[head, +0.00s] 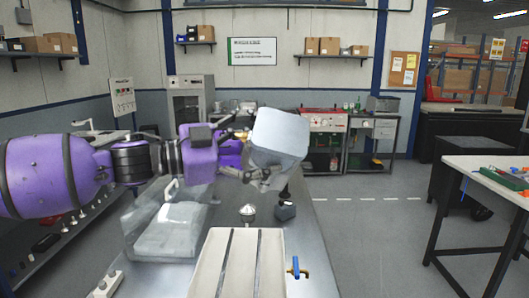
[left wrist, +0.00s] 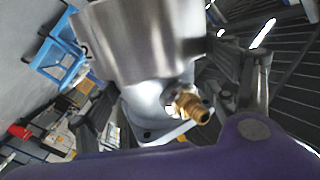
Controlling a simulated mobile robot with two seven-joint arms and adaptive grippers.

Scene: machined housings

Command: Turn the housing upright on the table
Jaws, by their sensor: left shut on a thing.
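The housing (head: 280,133) is a grey metal part held in the air above the metal table (head: 325,250). In the head view its broad, flat side faces me and it is tilted. My left gripper (head: 262,177) is shut on the housing at its lower part. In the left wrist view the housing (left wrist: 145,45) shows a shiny cylindrical body, a flange below it and a brass fitting (left wrist: 190,104) sticking out. The gripper's fingers show on both sides of it. The exact finger contact is partly hidden. My right gripper is in neither view.
A clear, see-through bin (head: 165,240) stands at the left of the table. A white tray (head: 272,270) with dark strips is at the front. A blue-handled valve (head: 297,268), a small round metal part (head: 248,212) and a dark small part (head: 285,211) stand nearby. The table's right side is bare.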

